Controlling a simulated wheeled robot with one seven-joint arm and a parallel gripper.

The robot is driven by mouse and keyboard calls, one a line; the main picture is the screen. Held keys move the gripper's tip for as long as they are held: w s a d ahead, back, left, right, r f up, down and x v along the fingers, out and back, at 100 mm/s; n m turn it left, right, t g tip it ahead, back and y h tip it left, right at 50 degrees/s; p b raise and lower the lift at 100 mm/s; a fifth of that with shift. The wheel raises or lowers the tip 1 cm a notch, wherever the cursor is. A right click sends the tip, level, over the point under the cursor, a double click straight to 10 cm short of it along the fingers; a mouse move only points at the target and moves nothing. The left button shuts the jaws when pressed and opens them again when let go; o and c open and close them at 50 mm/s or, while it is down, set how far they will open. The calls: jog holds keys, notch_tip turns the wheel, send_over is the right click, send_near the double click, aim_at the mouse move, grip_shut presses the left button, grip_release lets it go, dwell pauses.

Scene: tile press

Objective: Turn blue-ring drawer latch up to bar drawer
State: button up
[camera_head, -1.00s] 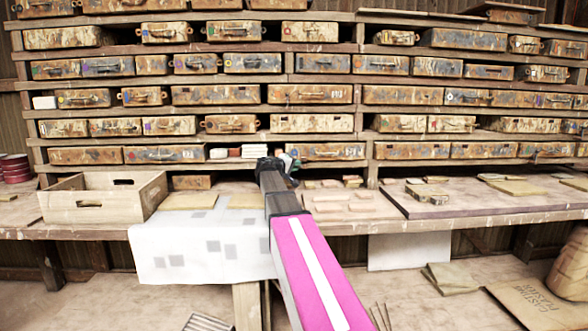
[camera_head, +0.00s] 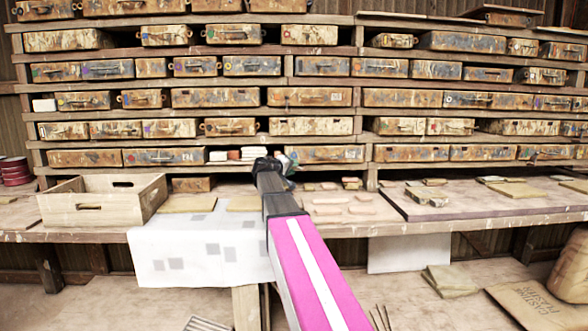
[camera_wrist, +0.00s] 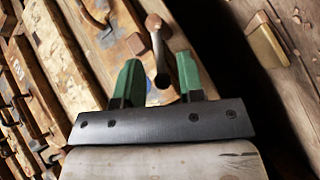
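My gripper (camera_wrist: 158,82) shows in the wrist view as two green fingers standing apart. A metal lever or bar (camera_wrist: 158,48) with a rounded, rust-coloured end lies between and beyond the fingertips; I cannot tell whether they touch it. In the head view my gripper (camera_head: 290,160) is at the lowest drawer row, at the left end of a worn drawer with red marks (camera_head: 325,154). My arm partly hides that spot. Small coloured rings show on several drawers, but I cannot tell which ring belongs to the lever near my gripper.
Shelves of weathered drawers (camera_head: 210,97) fill the back wall. White blocks (camera_head: 254,152) lie in an opening left of my gripper. On the bench are a wooden crate (camera_head: 88,208), a white cloth (camera_head: 190,255) and several flat tiles (camera_head: 328,210).

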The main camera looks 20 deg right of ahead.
jog(key=v, duration=0.9)
jog(key=shift+s, duration=0.15)
jog(key=shift+a, duration=0.1)
